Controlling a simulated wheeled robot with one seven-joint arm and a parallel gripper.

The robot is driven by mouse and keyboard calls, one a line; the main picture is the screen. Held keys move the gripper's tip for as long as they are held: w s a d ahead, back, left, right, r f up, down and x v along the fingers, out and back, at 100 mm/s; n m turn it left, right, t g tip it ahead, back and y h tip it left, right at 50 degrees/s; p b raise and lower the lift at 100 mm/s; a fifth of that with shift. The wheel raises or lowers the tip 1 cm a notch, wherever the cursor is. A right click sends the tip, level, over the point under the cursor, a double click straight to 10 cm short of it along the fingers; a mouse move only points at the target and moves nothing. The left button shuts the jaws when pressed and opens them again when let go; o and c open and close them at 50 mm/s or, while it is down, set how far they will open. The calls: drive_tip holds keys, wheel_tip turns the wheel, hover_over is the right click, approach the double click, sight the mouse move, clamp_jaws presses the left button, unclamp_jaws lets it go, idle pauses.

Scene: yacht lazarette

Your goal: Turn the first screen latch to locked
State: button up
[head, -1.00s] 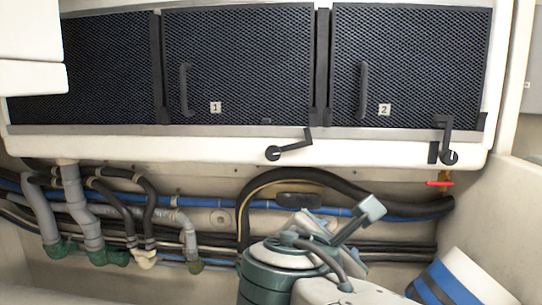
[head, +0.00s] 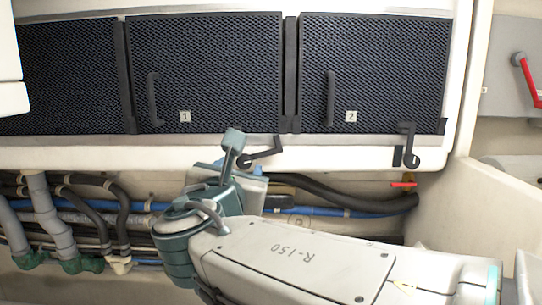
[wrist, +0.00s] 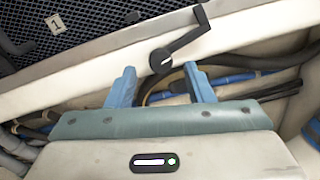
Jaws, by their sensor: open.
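The first screen latch (head: 262,155) is a black crank on the white ledge below screen 1 (head: 205,75). Its arm slants from the round pivot up to the right, its end turned up beside the strip between the screens. In the wrist view the latch (wrist: 180,45) lies ahead of my gripper (wrist: 162,80), its pivot in line with the gap between the two blue fingers. The fingers are apart, with nothing between them. In the head view my wrist partly hides the fingers just below the latch; I cannot tell whether they touch it.
Screen 2 (head: 375,75) has its own latch (head: 409,148), arm pointing up. Black hoses (head: 345,197) and blue pipes run below the ledge. A red-handled valve (head: 403,184) hangs at right. A red lever (head: 527,80) is on the far right wall.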

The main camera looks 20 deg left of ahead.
sight(243, 162)
drive_tip(key=shift+p+x, duration=0.3)
drive_tip(key=shift+x, duration=1.4)
